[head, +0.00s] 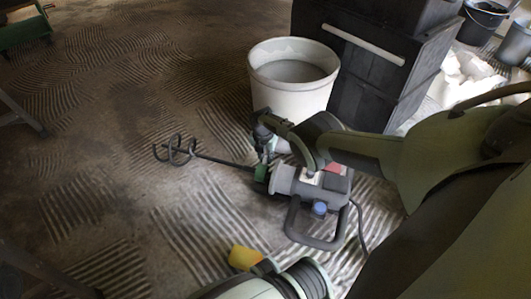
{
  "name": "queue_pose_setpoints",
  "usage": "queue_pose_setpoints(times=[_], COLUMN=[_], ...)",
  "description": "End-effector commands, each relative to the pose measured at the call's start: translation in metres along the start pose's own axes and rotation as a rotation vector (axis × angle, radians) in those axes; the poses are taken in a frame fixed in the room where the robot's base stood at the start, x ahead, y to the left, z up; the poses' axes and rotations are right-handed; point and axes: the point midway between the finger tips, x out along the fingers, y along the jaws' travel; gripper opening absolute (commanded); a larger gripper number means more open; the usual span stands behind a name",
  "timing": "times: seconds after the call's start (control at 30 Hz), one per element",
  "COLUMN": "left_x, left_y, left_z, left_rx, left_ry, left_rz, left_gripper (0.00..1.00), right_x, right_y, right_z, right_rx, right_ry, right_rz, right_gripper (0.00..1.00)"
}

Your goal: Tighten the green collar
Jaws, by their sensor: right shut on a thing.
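A grey mixer drill (318,190) lies on the ridged floor near the middle of the head view. Its dark shaft runs left to a spiral paddle (178,151). The green collar (261,173) sits where the shaft meets the drill's grey front. My right gripper (265,152) reaches in from the right, above the drill, with its fingers pointing down. It is shut on the green collar, and its fingers partly hide it.
A white bucket (292,97) stands just behind my right gripper, with a black cabinet (375,60) beside it. A cable (360,222) trails from the drill. The floor at left is mostly clear.

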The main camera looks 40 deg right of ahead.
Motion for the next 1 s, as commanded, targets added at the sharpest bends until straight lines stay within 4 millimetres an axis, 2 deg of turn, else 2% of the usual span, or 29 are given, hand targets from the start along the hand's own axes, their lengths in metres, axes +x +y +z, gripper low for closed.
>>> queue_pose_setpoints(times=[0.37,0.4,0.53,1.0], left_x=[0.0003,0.0003,0.0002,0.0005], left_y=[0.0,0.0,0.0,0.0004], left_z=[0.0002,0.0002,0.0003,-0.0007], left_rx=[0.001,0.001,0.002,0.0], left_ry=[0.001,0.001,0.0,0.003], left_rz=[0.002,0.002,0.002,0.003], left_gripper=[0.4,0.4,0.4,0.4], right_x=[0.0007,0.0007,0.0007,-0.0031], right_y=[-0.0001,-0.0001,-0.0001,-0.0006], right_z=[-0.0011,-0.0011,-0.0008,0.0014], right_rx=[0.0,0.0,0.0,0.002], right_ry=[0.006,0.006,0.005,0.002], right_rz=[0.0,0.0,0.0,0.0], right_gripper=[0.0,0.19,0.36,0.36])
